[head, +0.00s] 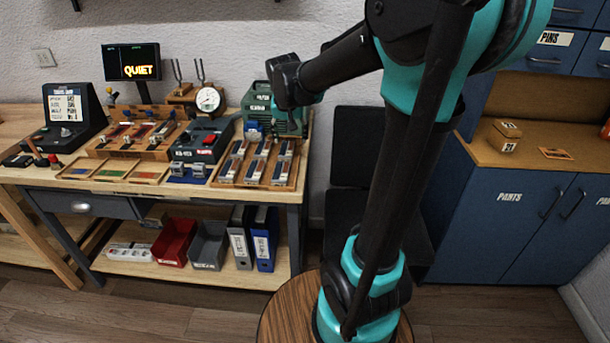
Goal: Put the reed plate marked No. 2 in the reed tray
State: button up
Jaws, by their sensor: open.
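My gripper (291,124) hangs at the end of my arm over the back right of the bench, above and behind a wooden tray. It is small and dark here, and its open jaws hold nothing that I can see. That wooden tray (252,187) holds several long pale and dark pieces in rows. I cannot tell which is the reed tray. No plate marked No. 2 can be read at this size.
A green machine (258,99) stands behind the gripper. A blue-grey device (199,143), a dial gauge (208,99), a wooden rack (105,150) and a terminal (66,108) crowd the bench. Bins and binders (264,240) fill the shelf below. Blue cabinets (505,225) stand at the right.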

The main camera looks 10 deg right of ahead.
jog(key=s+d+f+n, duration=0.1)
jog(key=s+d+f, duration=0.1)
jog(key=s+f, duration=0.5)
jog(key=s+d+f+n+y, duration=0.1)
jog(key=s+f, duration=0.6)
jog(key=s, duration=0.8)
jog(key=shift+s+d+f+n, duration=0.15)
jog(key=shift+d+f+n, duration=0.1)
jog(key=shift+d+n, duration=0.25)
